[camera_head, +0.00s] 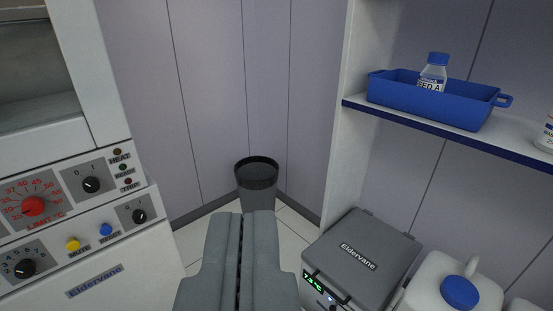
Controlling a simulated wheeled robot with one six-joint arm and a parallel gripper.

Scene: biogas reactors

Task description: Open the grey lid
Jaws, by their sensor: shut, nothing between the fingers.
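The grey lid (360,258), marked "Eldervane", lies closed on top of a box-shaped device (316,291) at the lower right. The device has a lit green display on its front. My gripper (258,215) is at the lower middle, left of the lid and apart from it. Its two grey fingers are together with nothing between them.
A dark bin (257,184) stands in the corner beyond my gripper. A white cabinet with knobs (75,215) fills the left. A shelf (420,121) holding a blue tray (480,112) with a bottle (432,72) overhangs the right. A white jug with a blue cap (460,291) stands beside the device.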

